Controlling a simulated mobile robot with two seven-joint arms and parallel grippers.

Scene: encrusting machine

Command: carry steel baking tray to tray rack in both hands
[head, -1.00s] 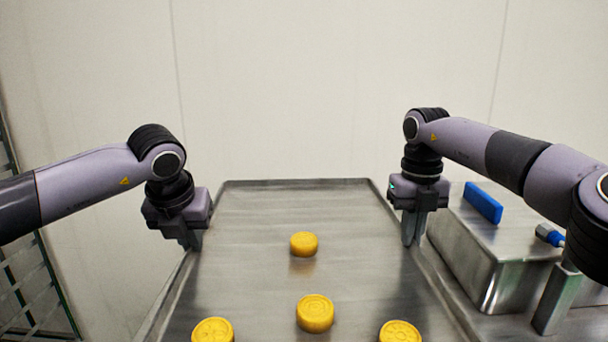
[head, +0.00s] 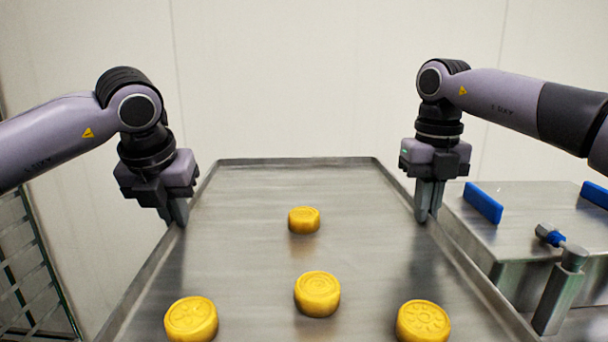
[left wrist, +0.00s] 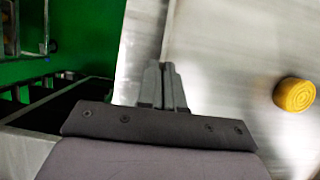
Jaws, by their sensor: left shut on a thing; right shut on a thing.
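The steel baking tray (head: 255,255) fills the middle of the head view, with several round yellow mooncakes on it, one of them near its far end (head: 304,220). My left gripper (head: 178,215) is shut on the tray's left rim. It also shows in the left wrist view (left wrist: 162,75), its fingers pointing down at the tray edge. My right gripper (head: 426,208) is shut on the tray's right rim, across from the left one. The fingertips are partly hidden by the rim. A metal rack (head: 28,270), likely the tray rack, stands at the left edge.
A steel machine (head: 540,215) with blue parts (head: 483,202) and a metal post (head: 560,290) stands close to the tray's right side. A pale wall (head: 300,80) is behind. Green floor (left wrist: 85,35) shows left of the tray in the wrist view.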

